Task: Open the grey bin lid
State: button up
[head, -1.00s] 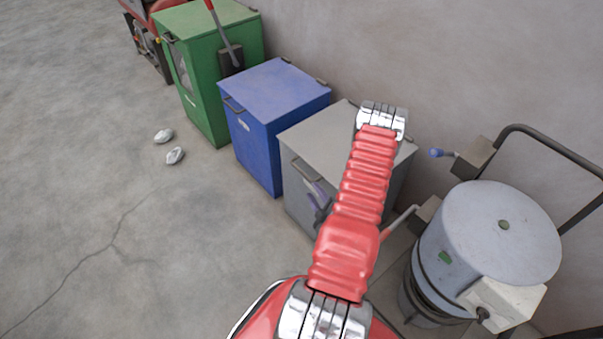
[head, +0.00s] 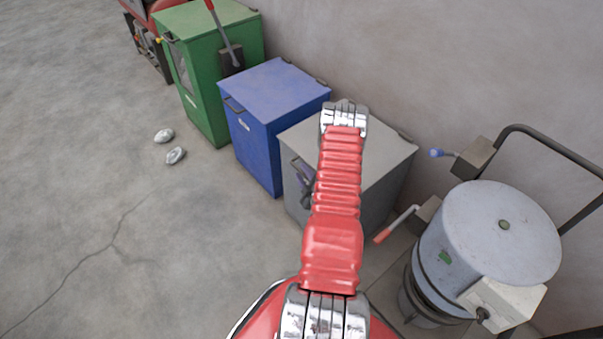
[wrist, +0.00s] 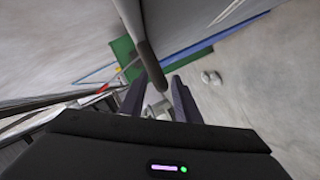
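The grey bin (head: 378,185) stands between the blue bin and the round drum in the head view. Its flat grey lid (head: 385,140) is closed, and my red arm hides part of it. A dark handle (head: 294,162) sits at the lid's front edge. My gripper (head: 304,172) is at the bin's front by this handle, partly hidden behind my arm. In the wrist view, my gripper (wrist: 157,80) has its two dark fingers apart. A thick dark bar (wrist: 145,48), apparently the handle, reaches between the fingertips. I cannot tell whether they touch it.
The blue bin (head: 275,90) and green bin (head: 207,75) stand to the left along the wall. A drum (head: 490,235) with a crank lever (head: 397,225) stands close on the right. Two pale lumps (head: 170,145) lie on the otherwise clear floor at left.

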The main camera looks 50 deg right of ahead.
jog(key=shift+w+d+f, duration=0.1)
jog(key=shift+w+d, duration=0.15)
jog(key=shift+w, duration=0.2)
grip_shut()
dwell(0.5)
